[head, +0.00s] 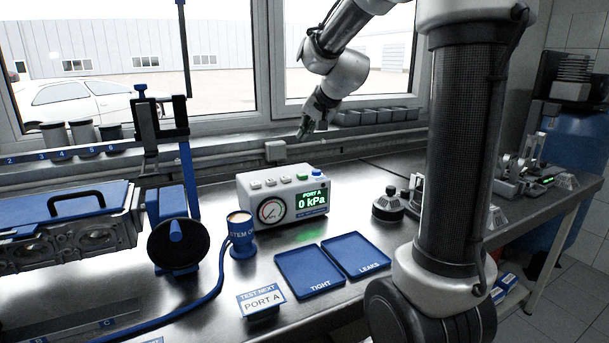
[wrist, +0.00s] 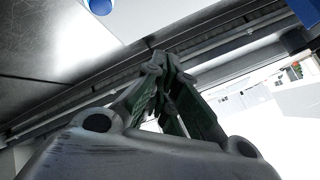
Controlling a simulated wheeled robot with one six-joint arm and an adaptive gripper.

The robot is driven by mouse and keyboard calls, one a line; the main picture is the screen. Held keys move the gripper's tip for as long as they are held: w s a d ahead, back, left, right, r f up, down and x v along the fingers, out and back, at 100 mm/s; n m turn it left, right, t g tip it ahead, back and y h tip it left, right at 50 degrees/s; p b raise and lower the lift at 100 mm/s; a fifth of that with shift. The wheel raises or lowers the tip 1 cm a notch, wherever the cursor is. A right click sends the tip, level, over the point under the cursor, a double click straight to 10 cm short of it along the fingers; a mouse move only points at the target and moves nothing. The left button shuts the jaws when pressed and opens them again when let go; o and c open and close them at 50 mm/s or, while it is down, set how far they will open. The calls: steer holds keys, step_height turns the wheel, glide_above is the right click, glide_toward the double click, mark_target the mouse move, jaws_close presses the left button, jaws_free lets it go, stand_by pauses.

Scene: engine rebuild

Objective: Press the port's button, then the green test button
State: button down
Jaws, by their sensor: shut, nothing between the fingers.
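The white tester box (head: 284,214) stands on the bench with a round gauge and a green display reading "PORT A" and "0 kPa". A card (head: 262,299) in front names PORT A. My gripper (head: 302,135) is shut and empty, above and behind the box, apart from it. In the wrist view my closed fingers (wrist: 157,62) point toward the bench's back edge; a white surface with a blue round part shows at the top.
Blue trays marked TIGHT (head: 309,271) and LEAKS (head: 355,255) lie right of the card. A blue cup-like holder (head: 241,240) with a hose stands left of the box. An engine part (head: 70,235) and blue-black stand (head: 178,240) fill the left. The window sill is behind my gripper.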

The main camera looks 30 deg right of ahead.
mark_target(305, 173)
steer(key=shift+f, duration=4.4)
steer(key=shift+f, duration=0.4)
steer(key=shift+f, duration=0.55)
steer(key=shift+r, duration=0.95)
steer(key=shift+r, duration=2.5)
